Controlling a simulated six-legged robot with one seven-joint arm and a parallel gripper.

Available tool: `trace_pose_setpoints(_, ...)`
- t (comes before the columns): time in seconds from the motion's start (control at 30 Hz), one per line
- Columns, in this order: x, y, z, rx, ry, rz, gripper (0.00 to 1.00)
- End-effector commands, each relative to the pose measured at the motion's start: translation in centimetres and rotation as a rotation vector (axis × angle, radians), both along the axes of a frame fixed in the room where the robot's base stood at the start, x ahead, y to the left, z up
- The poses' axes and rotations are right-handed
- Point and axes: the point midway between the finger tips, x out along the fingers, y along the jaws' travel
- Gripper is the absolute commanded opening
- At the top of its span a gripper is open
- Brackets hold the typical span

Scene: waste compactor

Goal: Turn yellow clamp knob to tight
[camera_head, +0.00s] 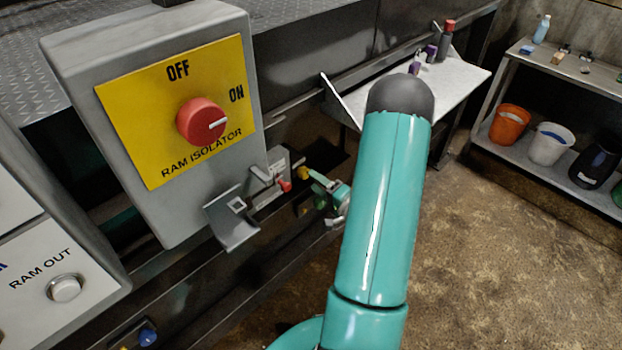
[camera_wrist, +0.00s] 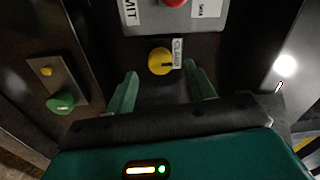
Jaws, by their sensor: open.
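The yellow clamp knob (camera_wrist: 160,61) is round with a paler line on its face. It sits on a dark panel beside a white label (camera_wrist: 178,52) that seems to read CLAMP. In the head view the yellow knob (camera_head: 303,173) is small and just ahead of my gripper (camera_head: 322,183). In the wrist view my gripper (camera_wrist: 161,72) is open, with one green finger to the left of the knob and one to the right. The knob shows between the fingertips, and no contact is visible. I cannot tell how far the fingertips reach past its face.
A grey isolator box (camera_head: 160,110) with a red knob (camera_head: 201,121) stands left of my arm. A grey bracket (camera_head: 232,220) juts out below it. In the wrist view a green knob (camera_wrist: 62,102) is at left and a grey plate (camera_wrist: 215,20) is above. Floor at right is clear.

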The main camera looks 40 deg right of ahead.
Motion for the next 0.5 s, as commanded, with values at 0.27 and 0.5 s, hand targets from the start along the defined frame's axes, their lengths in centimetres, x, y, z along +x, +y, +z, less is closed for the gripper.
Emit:
trace_pose_setpoints(0.27, -6.3, -0.3, -0.2, 0.000, 0.001, -0.004, 0.54)
trace_pose_setpoints(0.5, -9.8, -0.3, -0.2, -0.001, -0.001, -0.002, 0.54)
